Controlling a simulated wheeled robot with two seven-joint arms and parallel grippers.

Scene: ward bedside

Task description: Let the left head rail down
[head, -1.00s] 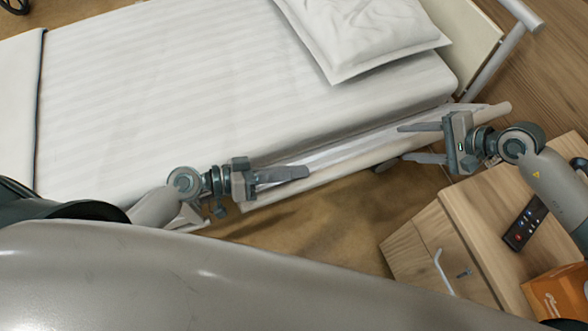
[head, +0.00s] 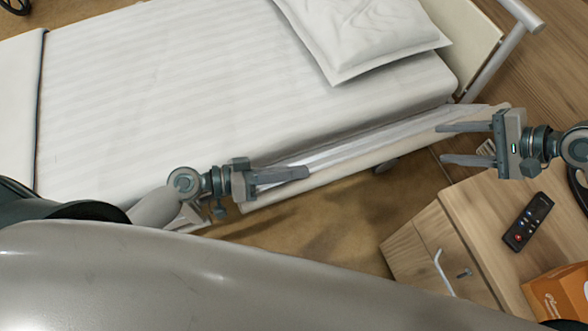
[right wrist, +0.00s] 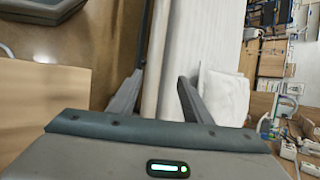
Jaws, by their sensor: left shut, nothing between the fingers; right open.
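The left head rail (head: 400,149) is a long pale bar along the near side of the bed, running from beside my left gripper up to the bed's head end. In the right wrist view the pale bar (right wrist: 157,60) runs up the picture beside the white mattress. My left gripper (head: 306,173) is shut and empty over the lower-left part of the rail; whether it touches the rail cannot be told. My right gripper (head: 442,143) is open and empty near the rail's head end. In the right wrist view its fingers spread on both sides of the bar.
The bed's white mattress (head: 200,90) carries a pillow (head: 365,35). A wooden bedside cabinet (head: 465,220) stands at the lower right, with a remote (head: 528,222) and an orange box (head: 558,295) on top. Brown floor (head: 330,225) shows between the bed and cabinet.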

